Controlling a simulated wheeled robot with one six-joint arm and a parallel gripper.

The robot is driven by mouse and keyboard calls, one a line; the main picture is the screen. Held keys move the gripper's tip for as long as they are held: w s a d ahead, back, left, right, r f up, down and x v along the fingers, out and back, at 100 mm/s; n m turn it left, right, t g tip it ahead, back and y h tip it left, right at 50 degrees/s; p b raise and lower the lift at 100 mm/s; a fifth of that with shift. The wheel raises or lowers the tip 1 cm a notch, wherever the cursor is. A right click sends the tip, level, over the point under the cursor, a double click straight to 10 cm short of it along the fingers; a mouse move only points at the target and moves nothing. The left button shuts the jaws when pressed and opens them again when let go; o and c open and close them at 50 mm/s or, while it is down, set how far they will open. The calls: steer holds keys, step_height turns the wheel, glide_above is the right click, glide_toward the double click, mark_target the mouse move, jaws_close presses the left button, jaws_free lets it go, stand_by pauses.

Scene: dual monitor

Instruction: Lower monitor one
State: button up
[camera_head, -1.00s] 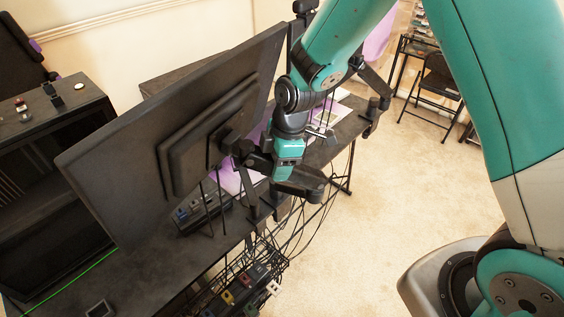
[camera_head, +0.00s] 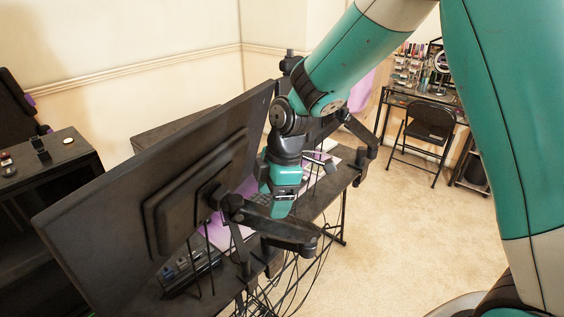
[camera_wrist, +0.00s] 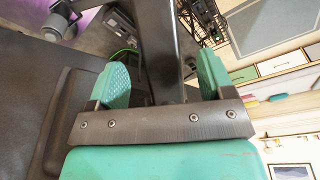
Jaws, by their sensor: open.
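A large black monitor (camera_head: 120,215) stands on the left of the head view with its back towards me, tilted. I take it to be monitor one. A black jointed monitor arm (camera_head: 268,224) runs from its rear mount (camera_head: 193,195) to the right. My gripper (camera_head: 282,208) points down at this arm, just behind the monitor. In the wrist view my gripper (camera_wrist: 163,78) is open, one teal finger on each side of a dark bar (camera_wrist: 163,45), which looks like the monitor arm. Whether the fingers touch it is unclear. The monitor's back fills the wrist view's left side (camera_wrist: 35,95).
A black desk (camera_head: 330,185) with cables hanging below carries the monitor arm and a purple mat. A dark cabinet (camera_head: 45,170) stands at the left. A folding chair (camera_head: 428,125) and a vanity table are at the back right. The beige carpet (camera_head: 400,235) on the right is clear.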

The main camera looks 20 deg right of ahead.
steer(key=b+v, duration=0.1)
steer(key=v, duration=1)
steer(key=shift+s, duration=0.1)
steer(key=s+a+m+y+b, duration=0.1)
steer(key=s+m, duration=1)
steer(key=s, duration=1.1)
steer(key=shift+a+f+y, duration=0.25)
steer(key=shift+a+y, duration=0.05)
steer(key=shift+a, duration=0.55)
